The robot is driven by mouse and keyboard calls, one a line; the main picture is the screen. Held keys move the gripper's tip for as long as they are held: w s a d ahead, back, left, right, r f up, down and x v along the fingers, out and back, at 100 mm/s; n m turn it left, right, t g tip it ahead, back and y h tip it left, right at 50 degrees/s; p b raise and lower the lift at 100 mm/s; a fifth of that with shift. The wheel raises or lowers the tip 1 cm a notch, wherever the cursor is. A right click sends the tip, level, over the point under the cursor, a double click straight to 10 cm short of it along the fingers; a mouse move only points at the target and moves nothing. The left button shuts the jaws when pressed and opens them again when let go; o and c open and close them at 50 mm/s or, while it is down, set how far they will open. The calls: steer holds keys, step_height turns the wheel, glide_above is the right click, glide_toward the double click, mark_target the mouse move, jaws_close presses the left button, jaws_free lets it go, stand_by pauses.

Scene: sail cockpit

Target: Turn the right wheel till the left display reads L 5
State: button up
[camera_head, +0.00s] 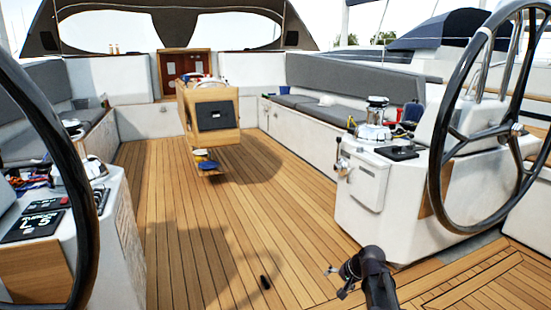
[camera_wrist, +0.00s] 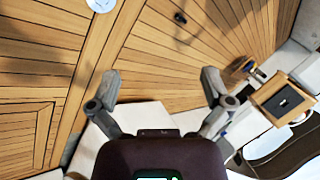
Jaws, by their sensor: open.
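The right wheel (camera_head: 436,185), a large black ring with dark spokes, stands upright at the right console. The left display (camera_head: 40,223) is a dark panel on the left console, seen at a slant; its large white characters look like L 5, with smaller lettering above. My gripper (camera_head: 338,282) is low over the deck at the bottom, left of and below the right wheel, apart from it. In the wrist view my gripper (camera_wrist: 160,82) has its two fingers spread wide with nothing between them. The right wheel does not clearly show in the wrist view.
The left wheel (camera_head: 86,200) partly covers the left console. The right console (camera_head: 365,190) carries a winch (camera_head: 375,118) and a dark panel (camera_head: 397,153). A wooden table (camera_head: 212,115) stands mid-cockpit. A small dark object (camera_head: 265,282) lies on the otherwise open teak deck (camera_head: 200,240).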

steer(key=s+a+n+g+h+p, duration=0.3)
steer(key=s+n+g+h, duration=0.2)
steer(key=s, duration=1.3)
step_height(320, 180, up, 38)
steer(key=w+p, duration=0.1)
steer(key=p, duration=3.6)
steer(key=shift+d, duration=0.1)
steer(key=shift+c, duration=0.2)
steer(key=c, duration=0.6)
steer(key=shift+o, duration=0.2)
